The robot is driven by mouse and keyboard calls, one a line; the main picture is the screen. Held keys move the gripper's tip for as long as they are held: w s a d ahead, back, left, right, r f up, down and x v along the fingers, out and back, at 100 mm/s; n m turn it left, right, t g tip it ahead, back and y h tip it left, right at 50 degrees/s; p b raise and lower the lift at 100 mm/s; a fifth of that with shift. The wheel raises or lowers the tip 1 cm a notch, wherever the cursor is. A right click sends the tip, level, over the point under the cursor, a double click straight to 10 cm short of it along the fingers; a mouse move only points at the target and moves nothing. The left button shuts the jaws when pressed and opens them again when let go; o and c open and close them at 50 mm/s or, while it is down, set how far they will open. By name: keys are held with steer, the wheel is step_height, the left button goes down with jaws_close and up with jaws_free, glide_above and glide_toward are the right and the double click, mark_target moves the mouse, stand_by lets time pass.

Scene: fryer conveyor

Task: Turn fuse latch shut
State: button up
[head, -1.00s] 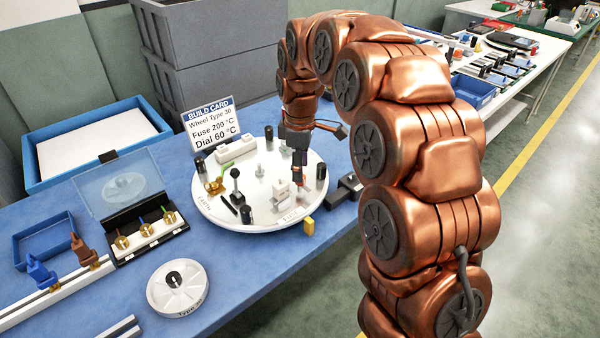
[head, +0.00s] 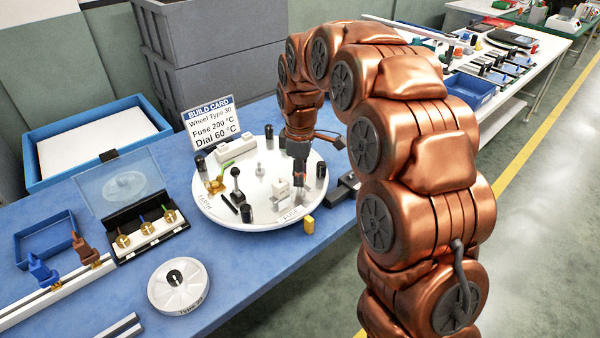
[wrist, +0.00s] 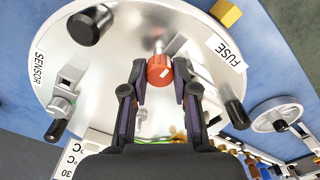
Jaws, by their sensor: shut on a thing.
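The red-orange round knob (wrist: 159,71), with a small white mark, sits near the FUSE label (wrist: 226,52) on the white round plate (wrist: 60,40). I take it to be the fuse latch. My gripper (wrist: 160,78) has its two dark fingers on either side of the knob, shut on it. A metal stem and a pale lever (wrist: 174,45) show just past the knob. In the head view my gripper (head: 299,178) points down at the plate's right part, beside a white block (head: 279,192); the fingers hide most of the knob there.
Black posts (head: 321,170) and a black-knobbed lever (head: 236,174) stand on the plate close around. A yellow block (head: 309,225) lies by its front edge. The build card (head: 211,122) stands behind. A white wheel (head: 178,287) and an open fuse case (head: 148,232) lie left.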

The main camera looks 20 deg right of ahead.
jaws_close()
steer(key=shift+m, duration=0.3)
steer(key=m+b, duration=0.2)
steer(key=m, duration=0.1)
steer(key=m+b, duration=0.1)
steer(key=m, duration=0.4)
steer(key=m+b, duration=0.1)
steer(key=m, duration=0.3)
steer(key=shift+w+d+m, duration=0.1)
steer(key=shift+m, duration=0.2)
steer(key=m, duration=0.4)
steer(key=shift+r+m, duration=0.1)
steer(key=shift+m, duration=0.2)
